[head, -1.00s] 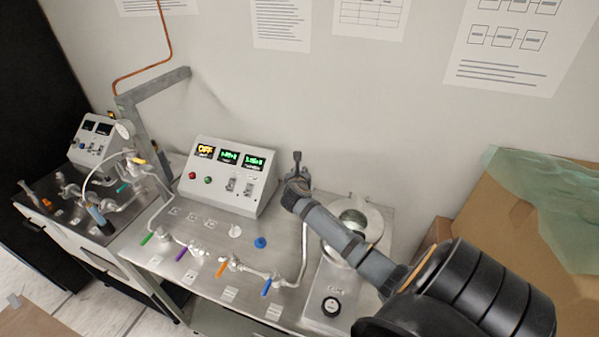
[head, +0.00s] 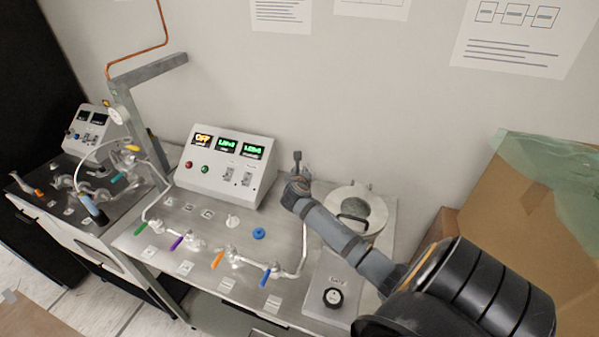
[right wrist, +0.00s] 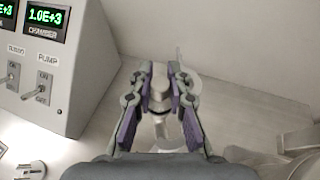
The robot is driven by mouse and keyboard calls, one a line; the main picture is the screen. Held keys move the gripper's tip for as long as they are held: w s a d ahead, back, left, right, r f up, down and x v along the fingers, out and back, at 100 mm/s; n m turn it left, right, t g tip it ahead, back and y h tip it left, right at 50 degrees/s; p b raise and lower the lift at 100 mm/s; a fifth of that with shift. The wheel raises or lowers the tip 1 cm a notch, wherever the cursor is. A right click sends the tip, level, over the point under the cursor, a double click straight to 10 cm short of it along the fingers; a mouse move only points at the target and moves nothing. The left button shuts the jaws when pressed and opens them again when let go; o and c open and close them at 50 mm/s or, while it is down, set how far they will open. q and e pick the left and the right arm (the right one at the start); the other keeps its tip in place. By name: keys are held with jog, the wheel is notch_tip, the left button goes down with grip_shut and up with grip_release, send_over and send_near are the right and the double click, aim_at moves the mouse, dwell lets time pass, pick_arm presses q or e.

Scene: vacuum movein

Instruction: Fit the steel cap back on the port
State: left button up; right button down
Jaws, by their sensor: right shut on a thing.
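My right gripper (head: 297,178) reaches over the back of the steel bench, just right of the control box. In the right wrist view its purple-padded fingers (right wrist: 160,88) are shut on a small light-grey rounded piece, which looks like the steel cap (right wrist: 160,98). The fingers cover most of it. My left gripper is not in view.
The control box (head: 226,165) stands left of my right gripper. A round chamber (head: 372,208) with a dark handle is to its right. Glass tubing with coloured valve handles, a blue ring (head: 259,233) and a pale knob (head: 233,221) are in front. A cardboard box (head: 500,235) stands at right.

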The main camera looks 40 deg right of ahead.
jog(key=shift+p, duration=0.45)
dwell(0.6)
jog(key=shift+r+p, duration=0.1)
jog(key=shift+p, duration=0.3)
jog(key=shift+f, duration=0.65)
dwell(0.6)
jog(key=c, duration=1.2)
grip_release()
